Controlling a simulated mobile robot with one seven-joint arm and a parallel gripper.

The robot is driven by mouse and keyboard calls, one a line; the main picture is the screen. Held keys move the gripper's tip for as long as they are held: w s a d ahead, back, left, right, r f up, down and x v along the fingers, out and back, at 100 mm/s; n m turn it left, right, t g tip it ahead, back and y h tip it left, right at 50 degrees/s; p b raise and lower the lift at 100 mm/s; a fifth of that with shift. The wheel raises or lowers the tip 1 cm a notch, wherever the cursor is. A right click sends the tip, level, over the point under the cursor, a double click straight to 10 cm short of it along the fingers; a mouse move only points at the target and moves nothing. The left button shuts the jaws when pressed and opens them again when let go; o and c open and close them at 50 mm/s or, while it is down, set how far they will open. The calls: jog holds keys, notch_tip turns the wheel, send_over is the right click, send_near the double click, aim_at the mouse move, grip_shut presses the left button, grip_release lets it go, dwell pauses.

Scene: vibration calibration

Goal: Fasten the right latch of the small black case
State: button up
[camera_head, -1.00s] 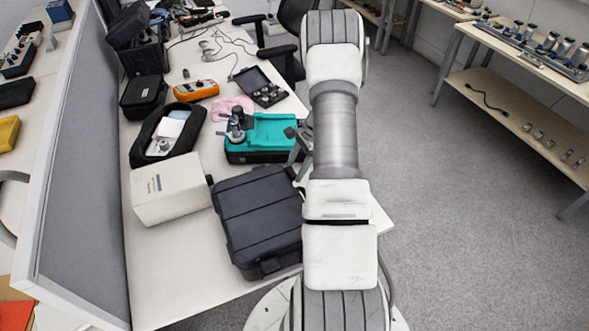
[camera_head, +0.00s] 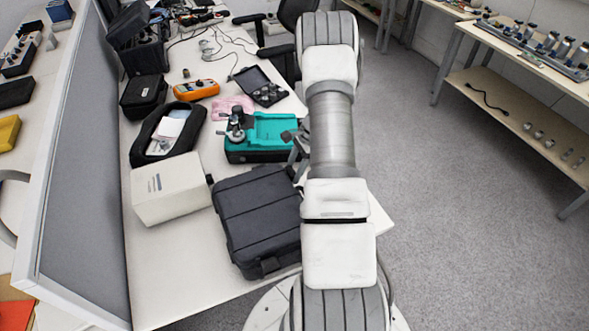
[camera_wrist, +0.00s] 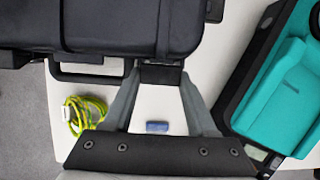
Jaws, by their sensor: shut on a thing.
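The black case (camera_head: 258,215) lies closed-looking on the table, left of my arm, in the head view. In the wrist view the case (camera_wrist: 100,22) fills the upper left, with its handle (camera_wrist: 90,75) facing my gripper. A dark latch (camera_wrist: 162,74) sits at the case's edge, right of the handle. My gripper (camera_wrist: 160,84) is shut on this latch, its grey fingers at either side of it. In the head view my arm hides the right edge of the case, and only part of my gripper (camera_head: 294,145) shows.
A teal-lined case (camera_head: 270,138) stands close beyond the black case and at the right in the wrist view. A white box (camera_head: 168,189) stands left of it. A yellow-green cable (camera_wrist: 85,115) and a blue block (camera_wrist: 157,127) lie near my gripper.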

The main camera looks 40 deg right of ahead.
jog(key=shift+w+a+r+g+h, duration=0.1)
jog(key=shift+a+g+h, duration=0.1)
jog(key=shift+h, duration=0.45)
jog(key=shift+a+r+g+h, duration=0.1)
jog(key=shift+a+h, duration=0.1)
jog(key=shift+h, duration=0.45)
jog(key=o, duration=1.1)
jog(key=r, duration=0.5)
jog(key=d+r, duration=0.1)
jog(key=r, duration=0.5)
jog(key=d+r, duration=0.1)
jog(key=r, duration=0.5)
jog(key=shift+s+r, duration=0.15)
jog(key=shift+s, duration=0.1)
